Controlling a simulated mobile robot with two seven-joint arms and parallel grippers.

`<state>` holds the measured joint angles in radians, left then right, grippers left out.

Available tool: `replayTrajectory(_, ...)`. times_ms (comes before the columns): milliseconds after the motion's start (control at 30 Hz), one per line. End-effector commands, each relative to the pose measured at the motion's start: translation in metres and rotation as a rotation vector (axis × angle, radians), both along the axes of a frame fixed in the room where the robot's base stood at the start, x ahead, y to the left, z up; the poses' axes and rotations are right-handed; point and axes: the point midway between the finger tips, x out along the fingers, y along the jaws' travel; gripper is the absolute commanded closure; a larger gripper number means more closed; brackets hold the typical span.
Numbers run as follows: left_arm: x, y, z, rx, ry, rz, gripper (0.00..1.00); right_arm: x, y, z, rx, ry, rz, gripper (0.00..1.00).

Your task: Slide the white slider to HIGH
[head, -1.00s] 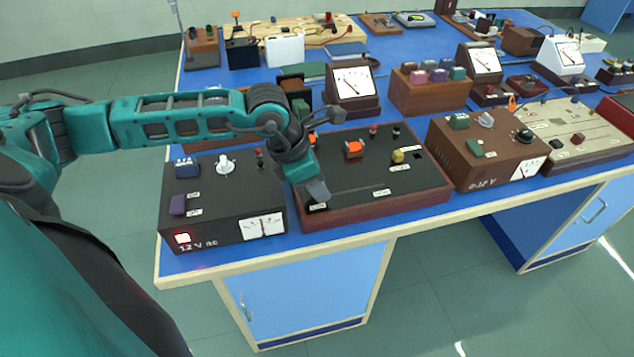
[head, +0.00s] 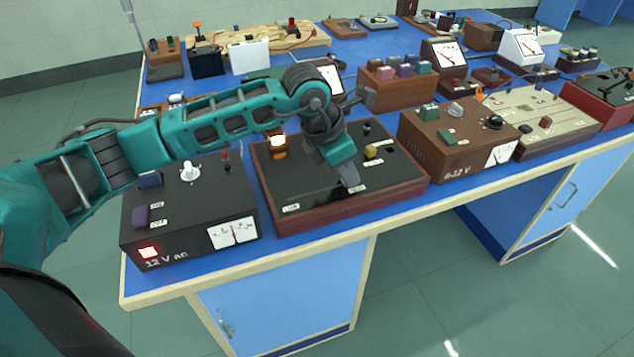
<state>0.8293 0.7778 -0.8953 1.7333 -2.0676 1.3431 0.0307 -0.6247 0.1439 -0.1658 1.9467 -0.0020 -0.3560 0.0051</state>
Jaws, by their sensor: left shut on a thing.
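The wood-framed black panel box (head: 306,206) stands at the front of the blue bench, with a slider track along its front part. A label that looks like LOW (head: 291,208) is at the left end, and another label (head: 357,189) is at the right end beside my fingertips. My left gripper (head: 350,181) reaches down onto the right part of the panel and is shut on the white slider, which its fingers hide. A lamp (head: 279,146) at the back of the panel glows bright. My right gripper is not in view.
A black 12 V ac supply (head: 180,234) stands close on the left of the panel, and a brown 0-12 V supply (head: 440,152) close on the right. A yellow knob (head: 371,151) on the panel is close to my left gripper. Meters and boxes fill the bench behind.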

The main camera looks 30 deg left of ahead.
Motion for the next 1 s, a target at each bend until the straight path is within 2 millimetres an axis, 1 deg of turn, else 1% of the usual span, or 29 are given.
replayTrajectory(33,0.005,-0.005,-0.002,0.001,-0.001,0.0,1.0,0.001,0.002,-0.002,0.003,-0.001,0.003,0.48)
replayTrajectory(133,0.01,-0.009,-0.001,0.003,0.001,0.001,1.0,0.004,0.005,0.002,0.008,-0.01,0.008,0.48)
replayTrajectory(267,0.012,-0.01,0.0,0.003,0.0,0.001,1.0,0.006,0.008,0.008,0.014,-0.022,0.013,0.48)
replayTrajectory(467,0.012,-0.011,0.001,0.0,-0.003,0.001,1.0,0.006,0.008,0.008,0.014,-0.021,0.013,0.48)
replayTrajectory(500,0.012,-0.011,0.001,-0.001,-0.003,0.001,0.73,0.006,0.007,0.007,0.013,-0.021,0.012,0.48)
replayTrajectory(700,0.011,-0.01,0.0,0.001,0.0,0.0,0.54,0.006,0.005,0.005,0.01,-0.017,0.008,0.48)
replayTrajectory(733,0.011,-0.01,0.0,0.002,0.0,-0.001,0.51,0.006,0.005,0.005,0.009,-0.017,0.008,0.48)
replayTrajectory(1000,0.01,-0.009,0.002,0.003,0.001,-0.001,0.51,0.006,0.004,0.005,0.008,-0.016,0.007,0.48)
